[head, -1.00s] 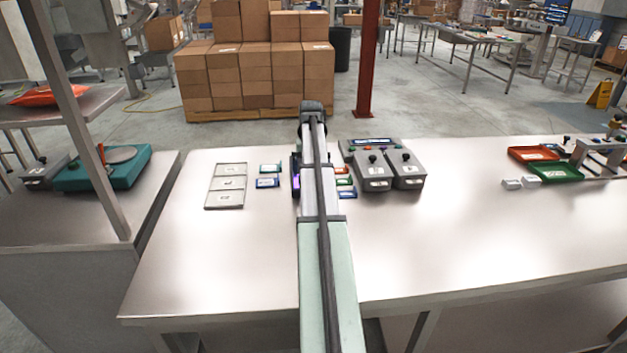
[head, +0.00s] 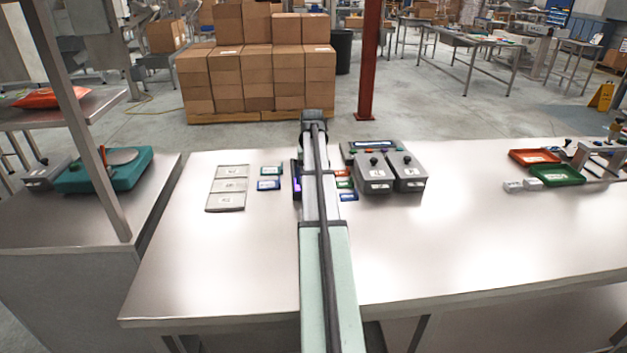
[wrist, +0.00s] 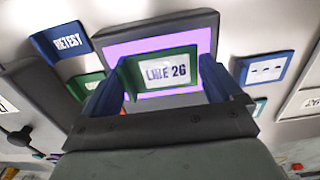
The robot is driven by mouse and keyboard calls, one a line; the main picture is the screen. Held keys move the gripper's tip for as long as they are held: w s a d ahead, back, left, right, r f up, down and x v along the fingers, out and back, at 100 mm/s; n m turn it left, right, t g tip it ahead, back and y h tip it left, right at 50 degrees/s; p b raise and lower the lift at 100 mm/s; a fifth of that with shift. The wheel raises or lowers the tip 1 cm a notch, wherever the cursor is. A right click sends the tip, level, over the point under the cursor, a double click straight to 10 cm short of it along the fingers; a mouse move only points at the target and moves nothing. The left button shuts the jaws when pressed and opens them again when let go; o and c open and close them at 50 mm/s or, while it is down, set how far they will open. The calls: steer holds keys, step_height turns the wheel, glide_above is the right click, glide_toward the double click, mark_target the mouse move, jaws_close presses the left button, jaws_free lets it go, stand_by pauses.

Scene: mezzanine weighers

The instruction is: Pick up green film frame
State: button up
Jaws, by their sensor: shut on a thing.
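A green film frame (wrist: 165,73) with a white "LINE 26" label is between the two fingers of my gripper (wrist: 168,85) in the wrist view. The gripper is shut on it. Behind the frame is a dark-rimmed panel with a lit purple face (wrist: 120,50); I cannot tell how far the frame is from it. In the head view my arm hides the gripper and the held frame. An edge of the dark panel (head: 296,180) shows just left of my arm.
A blue "RETEST" frame (wrist: 62,42) and another green frame (wrist: 85,86) lie left in the wrist view, a blue one (wrist: 266,68) right. Grey boxes with black knobs (head: 375,175) stand right of my arm, a three-pocket tray (head: 227,187) left. The table front is clear.

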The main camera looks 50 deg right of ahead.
step_height(320, 180, up, 9)
glide_toward(232, 173)
steer(key=shift+w+d+r, duration=0.1)
steer(key=shift+w+r, duration=0.05)
stand_by(0.3)
steer(key=shift+f, duration=2.85)
steer(key=shift+f, duration=0.55)
